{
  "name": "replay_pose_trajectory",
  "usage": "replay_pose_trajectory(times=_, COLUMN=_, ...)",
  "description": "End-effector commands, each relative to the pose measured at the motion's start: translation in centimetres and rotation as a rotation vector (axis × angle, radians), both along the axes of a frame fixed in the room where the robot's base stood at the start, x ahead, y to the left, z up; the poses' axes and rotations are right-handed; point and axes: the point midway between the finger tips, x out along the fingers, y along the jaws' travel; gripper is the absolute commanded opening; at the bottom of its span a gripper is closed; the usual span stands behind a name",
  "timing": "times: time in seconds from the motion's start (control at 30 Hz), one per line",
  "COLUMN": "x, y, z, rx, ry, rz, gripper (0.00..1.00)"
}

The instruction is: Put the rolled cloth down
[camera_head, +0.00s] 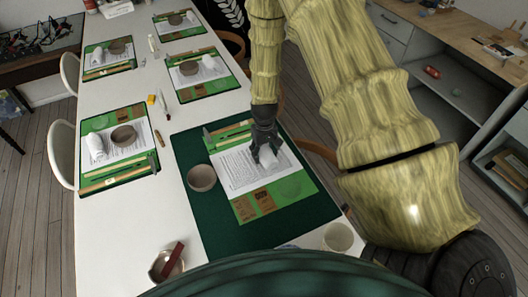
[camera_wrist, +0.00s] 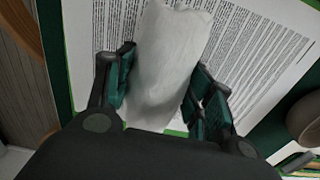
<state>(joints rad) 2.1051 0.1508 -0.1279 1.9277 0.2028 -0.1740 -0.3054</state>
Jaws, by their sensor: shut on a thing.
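The rolled cloth (camera_head: 267,156) is white and sits between the fingers of my gripper (camera_head: 264,147), over the printed sheet (camera_head: 235,172) on the nearest green place setting. In the wrist view the cloth (camera_wrist: 168,60) fills the space between the two dark green fingers (camera_wrist: 160,92), which press on its sides. The sheet (camera_wrist: 255,50) lies right behind it. I cannot tell whether the cloth touches the sheet. My gripper hides part of the cloth in the head view.
A dark green mat (camera_head: 215,238) lies under this setting. A brown bowl (camera_head: 202,178) stands just left of the sheet. A cream cup (camera_head: 338,237) and a bowl with a red object (camera_head: 167,264) are near the front. Several similar settings fill the white table (camera_head: 110,215) farther back.

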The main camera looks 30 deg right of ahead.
Motion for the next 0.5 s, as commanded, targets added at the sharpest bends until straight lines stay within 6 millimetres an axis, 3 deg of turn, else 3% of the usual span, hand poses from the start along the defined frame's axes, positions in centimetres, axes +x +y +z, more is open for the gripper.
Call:
replay_pose_trajectory(times=0.1, x=-0.02, y=-0.01, z=-0.32, rx=0.0, ry=0.0, rz=0.0, gripper=0.23)
replay_pose_trajectory(times=0.13, x=-0.01, y=-0.01, z=-0.31, rx=0.0, ry=0.0, rz=0.0, gripper=0.55)
replay_pose_trajectory(times=0.23, x=-0.01, y=-0.01, z=-0.25, rx=0.0, ry=0.0, rz=0.0, gripper=0.73)
replay_pose_trajectory(times=0.5, x=-0.02, y=0.0, z=-0.24, rx=0.0, ry=0.0, rz=0.0, gripper=0.74)
